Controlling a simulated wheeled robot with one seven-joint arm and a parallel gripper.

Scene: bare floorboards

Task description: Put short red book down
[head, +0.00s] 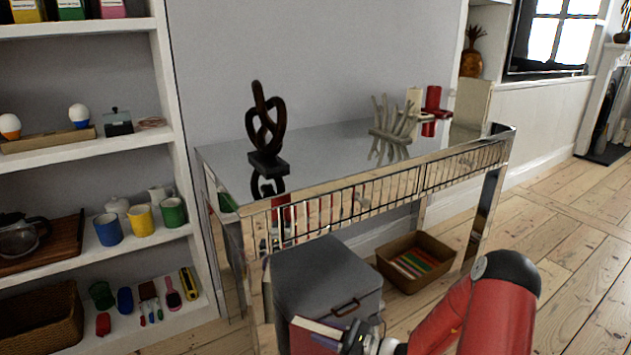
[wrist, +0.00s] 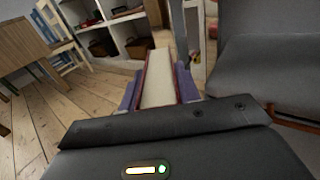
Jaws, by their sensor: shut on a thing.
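A short red book (head: 313,337) is at the bottom of the head view, held at its edge by my gripper (head: 352,338). In the wrist view the book (wrist: 158,80) stands between the two purple fingers of my gripper (wrist: 157,94). Its cream page edges and thin red covers show there. My gripper is shut on it. In the head view the book is in front of the lower part of a grey box with a brown handle (head: 322,272). I cannot tell whether the book touches the box. The book's lower part is cut off by the frame.
A mirrored console table (head: 330,140) stands over the grey box. It bears a dark knot sculpture (head: 266,130), a pale coral-like ornament (head: 390,120) and red and cream items at its right end. A wicker basket (head: 440,262) sits beneath. Shelves (head: 100,150) fill the left. Floor is open at right.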

